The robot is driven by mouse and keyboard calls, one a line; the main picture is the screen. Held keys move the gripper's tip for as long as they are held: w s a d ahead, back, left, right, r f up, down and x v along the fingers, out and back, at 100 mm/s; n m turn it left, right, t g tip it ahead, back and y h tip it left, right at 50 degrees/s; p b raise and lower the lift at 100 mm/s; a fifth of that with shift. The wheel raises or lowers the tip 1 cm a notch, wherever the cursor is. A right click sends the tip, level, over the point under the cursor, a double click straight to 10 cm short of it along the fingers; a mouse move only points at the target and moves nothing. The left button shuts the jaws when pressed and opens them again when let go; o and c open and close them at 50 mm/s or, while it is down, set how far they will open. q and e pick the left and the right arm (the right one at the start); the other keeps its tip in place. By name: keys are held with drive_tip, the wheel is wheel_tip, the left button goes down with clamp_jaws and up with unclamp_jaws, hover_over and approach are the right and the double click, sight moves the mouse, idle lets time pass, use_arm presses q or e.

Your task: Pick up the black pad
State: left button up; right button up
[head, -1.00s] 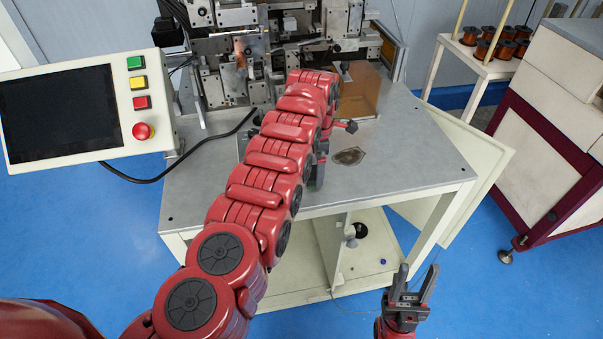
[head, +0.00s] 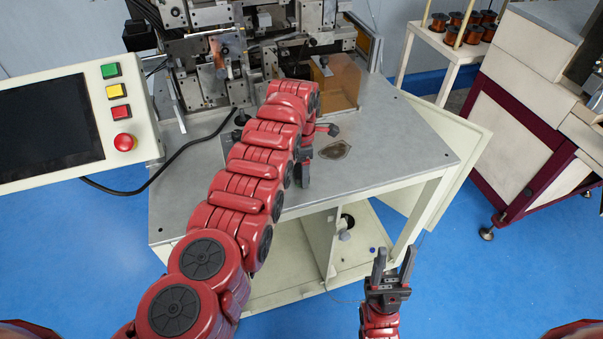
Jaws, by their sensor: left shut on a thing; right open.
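My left arm reaches from the lower left over the grey table (head: 400,160). Its gripper (head: 306,160) is over the middle of the table, left of a dark-edged patch in the top. The arm hides most of this gripper; only dark parts show past its right side. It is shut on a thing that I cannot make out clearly. I cannot pick out the black pad for certain. My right gripper (head: 393,264) is open and empty, its fingers pointing up, in front of the table's lower right side.
The winding machine (head: 210,75) stands at the back of the table, with an amber clear cover (head: 335,85). A control panel (head: 60,125) is at the left, its black cable running to the table. Copper spools (head: 470,28) stand on a rack at the back right. The right front tabletop is clear.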

use_arm(q)
drive_tip(key=shift+r, duration=0.55)
wheel_tip(320, 180, up, 7)
drive_tip(key=shift+w+a+r+b, duration=0.1)
drive_tip(key=shift+r+b, duration=0.1)
drive_tip(key=shift+b, duration=0.7)
drive_tip(key=shift+r, duration=0.75)
drive_tip(key=o, duration=0.7)
drive_tip(key=c, duration=0.5)
drive_tip(key=shift+c, duration=0.2)
